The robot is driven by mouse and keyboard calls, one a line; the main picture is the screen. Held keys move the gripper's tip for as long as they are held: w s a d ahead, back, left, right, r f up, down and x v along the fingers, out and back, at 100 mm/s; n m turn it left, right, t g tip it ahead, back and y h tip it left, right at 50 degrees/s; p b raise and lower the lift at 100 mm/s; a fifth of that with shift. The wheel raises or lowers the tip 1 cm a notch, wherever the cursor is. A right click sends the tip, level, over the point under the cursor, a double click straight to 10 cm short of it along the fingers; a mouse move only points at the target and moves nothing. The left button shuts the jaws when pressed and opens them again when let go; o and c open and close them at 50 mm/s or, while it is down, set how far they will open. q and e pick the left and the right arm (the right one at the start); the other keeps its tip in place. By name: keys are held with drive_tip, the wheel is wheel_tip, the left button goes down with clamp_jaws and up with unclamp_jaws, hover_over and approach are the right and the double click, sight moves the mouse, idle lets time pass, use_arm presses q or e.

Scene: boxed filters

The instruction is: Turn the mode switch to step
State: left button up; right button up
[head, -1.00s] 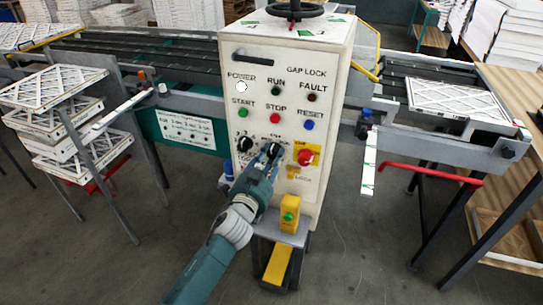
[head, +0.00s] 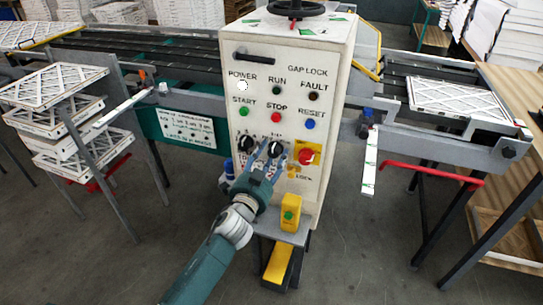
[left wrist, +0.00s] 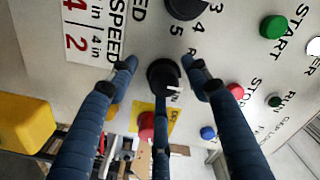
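The mode switch is taken to be the right one of two black knobs (head: 275,149) on the white control panel (head: 328,60). In the left wrist view this knob (left wrist: 163,76) shows between my fingertips, with a pale mark on its edge; its setting label is too small or hidden to read. My left gripper (head: 264,170) is open and empty, just below and in front of the knob, with gaps on both sides in the left wrist view (left wrist: 160,66). The other black knob (head: 245,143), beside numbers 3, 4, 5, sits left of it. My right gripper is not in view.
A red emergency knob (head: 306,156) on a yellow plate is close right of the switch. Buttons and lamps sit above. A yellow box (head: 291,212) with a green button juts out below. Conveyors with framed filters (head: 457,97) flank the panel.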

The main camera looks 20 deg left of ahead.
use_arm(q)
drive_tip(key=shift+r, duration=0.1)
drive_tip(key=s, duration=1.2)
drive_tip(key=shift+a, duration=0.2)
